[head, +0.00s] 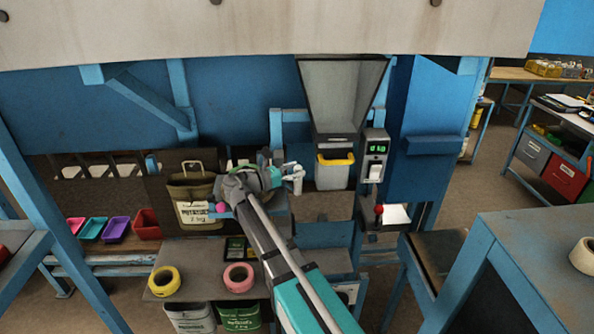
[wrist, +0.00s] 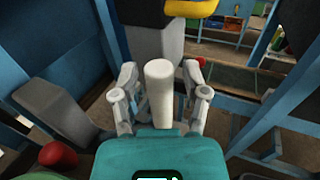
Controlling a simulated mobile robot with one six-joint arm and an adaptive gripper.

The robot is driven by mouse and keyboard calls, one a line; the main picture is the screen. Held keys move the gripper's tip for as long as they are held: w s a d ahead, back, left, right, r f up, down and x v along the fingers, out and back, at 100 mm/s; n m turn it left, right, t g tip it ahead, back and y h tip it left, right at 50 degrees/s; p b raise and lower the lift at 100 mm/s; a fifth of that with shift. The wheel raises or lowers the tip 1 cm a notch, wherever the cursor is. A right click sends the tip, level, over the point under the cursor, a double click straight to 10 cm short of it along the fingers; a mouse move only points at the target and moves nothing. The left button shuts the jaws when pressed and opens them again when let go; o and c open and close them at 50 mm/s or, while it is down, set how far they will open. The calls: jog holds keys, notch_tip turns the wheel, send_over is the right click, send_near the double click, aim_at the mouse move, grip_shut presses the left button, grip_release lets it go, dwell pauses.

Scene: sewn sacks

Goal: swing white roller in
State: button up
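The white roller (wrist: 160,95) is a short pale upright cylinder in the middle of the wrist view. My gripper (wrist: 160,82) has one finger on each side of it, with a visible gap on both sides, so it is open around the roller and not pressed on it. In the head view my gripper (head: 292,172) is left of the yellow-rimmed bucket (head: 335,170) under the grey hopper (head: 342,95). The roller cannot be made out clearly there behind the fingers.
A post with a green display (head: 376,150) and a red knob (head: 379,210) stand right of the bucket. A potato sack (head: 195,200) hangs at left. Yellow (head: 165,281) and pink (head: 239,277) tape rolls lie on the front bench. Blue frame bars surround the station.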

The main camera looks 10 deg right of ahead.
dwell(0.4)
jog(key=shift+s+a, duration=0.1)
jog(key=v, duration=1.1)
jog(key=shift+a, duration=0.35)
jog(key=shift+s, duration=0.1)
jog(key=s+d+f+m+g+y, duration=0.2)
jog(key=s+d+f+m+y, duration=0.25)
jog(key=d+f+m, duration=0.2)
jog(key=s+d+f+m+g+y, duration=0.2)
jog(key=s+d+f+m+y, duration=0.25)
jog(key=d+f, duration=0.35)
jog(key=s+f+m+g+y+b, duration=0.1)
jog(key=s+f+m+y+b, duration=0.7)
jog(key=f, duration=0.6)
jog(key=s+m+b, duration=0.1)
jog(key=m+b, duration=0.1)
jog(key=shift+s+f+m+g, duration=0.2)
jog(key=shift+s+m+g, duration=0.1)
jog(key=shift+s, duration=0.05)
